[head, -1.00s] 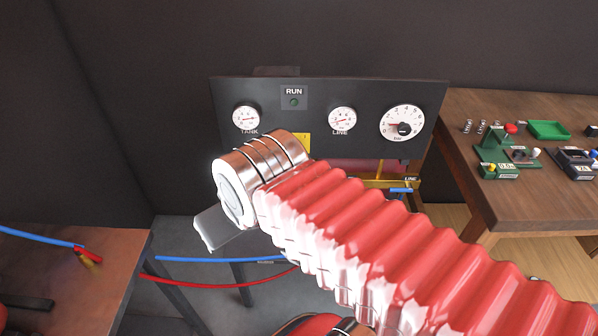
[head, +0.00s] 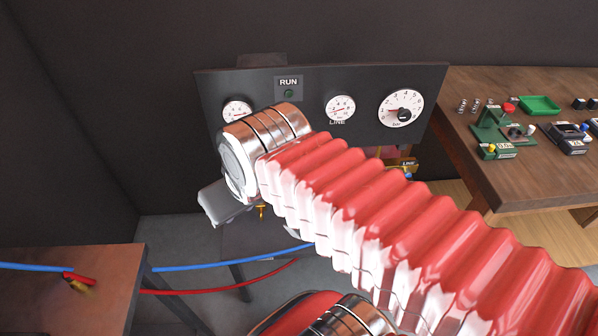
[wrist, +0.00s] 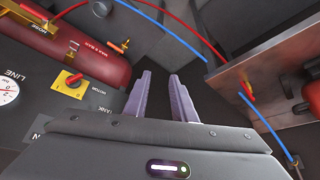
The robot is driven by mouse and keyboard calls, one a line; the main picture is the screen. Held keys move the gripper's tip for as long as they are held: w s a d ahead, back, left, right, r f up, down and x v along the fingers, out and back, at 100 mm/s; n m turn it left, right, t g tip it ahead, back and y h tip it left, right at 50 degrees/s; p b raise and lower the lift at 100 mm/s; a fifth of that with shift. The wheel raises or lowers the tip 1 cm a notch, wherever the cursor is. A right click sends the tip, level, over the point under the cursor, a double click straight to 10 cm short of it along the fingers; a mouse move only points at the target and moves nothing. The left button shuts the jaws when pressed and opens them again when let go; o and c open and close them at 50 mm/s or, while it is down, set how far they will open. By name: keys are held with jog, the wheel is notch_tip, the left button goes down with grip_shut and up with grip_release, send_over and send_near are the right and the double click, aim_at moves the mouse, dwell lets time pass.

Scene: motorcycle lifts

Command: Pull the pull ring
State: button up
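The fingers are to the right of the tank and the gauge panel (wrist: 50,110). In the head view, my red-sleeved arm covers much of the panel (head: 360,75) and the space under it. A small brass piece (head: 261,212) shows below my wrist.
A yellow-plated red knob (wrist: 73,79) is on the panel. A brown table (head: 90,265) with red and blue hoses (head: 215,262) stands at the left. A wooden bench (head: 490,165) with small tools and a green tray (head: 539,104) is at the right.

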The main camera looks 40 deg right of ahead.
jog(key=w+d+f+m+g+y, duration=0.1)
jog(key=w+d+f+m+y, duration=0.3)
jog(key=f, duration=0.3)
jog(key=w+d+f+m+y, duration=0.2)
jog(key=d+f+m+y, duration=0.15)
jog(key=f+y, duration=0.2)
jog(key=d+f+m+t+h, duration=0.3)
jog(key=d+f+m+t, duration=0.2)
jog(key=d, duration=0.7)
jog(key=d+f+m+t+h, duration=0.3)
jog(key=d+f+m+t, duration=0.2)
jog(key=d, duration=0.7)
notch_tip(320, 180, down, 3)
jog(key=shift+s+d+r+t, duration=0.15)
jog(key=shift+s+d+t, duration=0.2)
jog(key=shift+t, duration=0.45)
jog(key=x, duration=1.3)
jog(key=shift+w, duration=0.4)
jog(key=shift+c, duration=0.3)
